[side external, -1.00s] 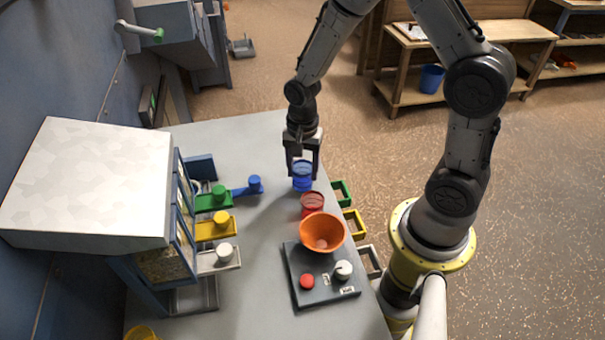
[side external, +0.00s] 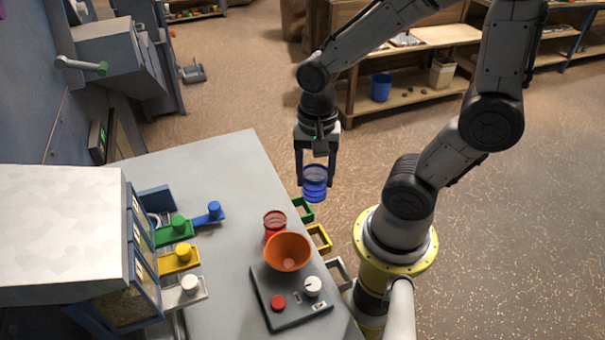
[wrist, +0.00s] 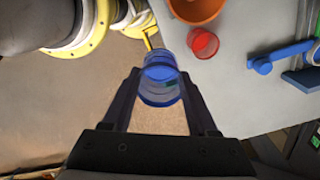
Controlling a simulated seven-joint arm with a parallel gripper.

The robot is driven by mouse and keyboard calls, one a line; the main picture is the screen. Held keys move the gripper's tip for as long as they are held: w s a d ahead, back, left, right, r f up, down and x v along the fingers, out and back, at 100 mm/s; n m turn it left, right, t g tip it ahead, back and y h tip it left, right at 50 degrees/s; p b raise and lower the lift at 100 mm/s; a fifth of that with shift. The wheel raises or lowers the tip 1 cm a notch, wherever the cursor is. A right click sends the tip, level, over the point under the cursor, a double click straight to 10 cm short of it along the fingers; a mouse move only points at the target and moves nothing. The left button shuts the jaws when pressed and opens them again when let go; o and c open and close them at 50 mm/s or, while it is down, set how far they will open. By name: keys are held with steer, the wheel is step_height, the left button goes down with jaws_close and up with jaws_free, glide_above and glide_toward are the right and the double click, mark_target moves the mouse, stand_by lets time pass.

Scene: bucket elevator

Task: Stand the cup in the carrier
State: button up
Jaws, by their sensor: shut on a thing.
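The clear blue cup (side external: 315,184) is held upright between the two fingers of my gripper (side external: 315,174). It hangs just beyond the table's right edge, above and close to a green square frame (side external: 303,209). In the wrist view the cup (wrist: 160,80) sits between the fingertips of my gripper (wrist: 160,75), over the floor beside the table. Yellow (side external: 320,239) and grey (side external: 345,271) frames line the same edge. Any frame behind the cup is hidden, and I cannot tell which frame is the carrier.
A red cup (side external: 274,222) and an orange bowl (side external: 288,251) stand near the table's right edge. Colored levers (side external: 181,258) project from the machine at left. The far tabletop is clear.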

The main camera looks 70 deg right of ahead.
steer(key=shift+s, duration=0.25)
steer(key=w+a+r+n, duration=0.1)
steer(key=w+r+n, duration=0.2)
steer(key=w, duration=0.5)
steer(key=w+a+r+n, duration=0.2)
steer(key=w+r+n, duration=0.1)
steer(key=w, duration=0.6)
steer(key=w+a+r+n, duration=0.1)
steer(key=w+r+n, duration=0.2)
steer(key=w, duration=0.5)
steer(key=w+a+f+n, duration=0.4)
steer(key=w+a+f, duration=0.4)
steer(key=w, duration=0.4)
steer(key=shift+s+a+f, duration=0.1)
steer(key=shift+a+f, duration=0.65)
steer(key=shift+f, duration=0.8)
steer(key=shift+s+a+f, duration=0.1)
steer(key=shift+a+f, duration=0.6)
steer(key=shift+f, duration=0.8)
steer(key=shift+s+a+f, duration=0.1)
steer(key=shift+a+f, duration=0.65)
steer(key=shift+f, duration=0.8)
steer(key=shift+f, duration=1.05)
